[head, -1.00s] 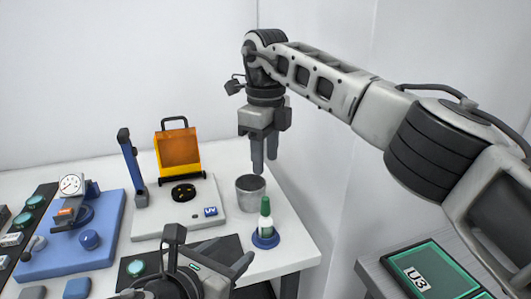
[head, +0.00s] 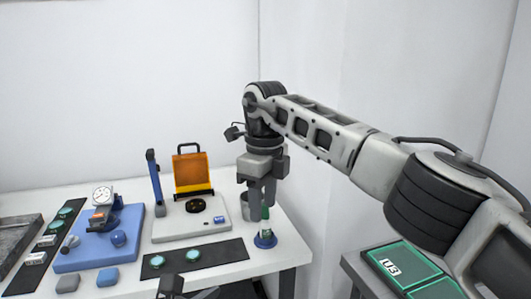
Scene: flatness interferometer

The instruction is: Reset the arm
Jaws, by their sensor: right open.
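My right gripper (head: 262,198) hangs at the end of the arm from the right, fingers pointing down and apart. No object shows between them. It is in front of the grey metal cup (head: 246,207) in the picture and partly hides it. A small bottle with a green cap (head: 265,226) stands in a blue round holder (head: 265,241) just below the fingertips; the gripper partly covers it. Whether the fingers touch cup or bottle I cannot tell. Only a dark piece of my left gripper (head: 172,286) shows at the bottom edge; its fingers are not clear.
A white UV station (head: 170,228) with an orange shield (head: 192,173) stands left of the cup. A black mat (head: 222,252) with two green discs lies in front. A blue base (head: 75,259) carries a dial gauge (head: 103,195). A side table with a U3 tray (head: 391,267) is at right.

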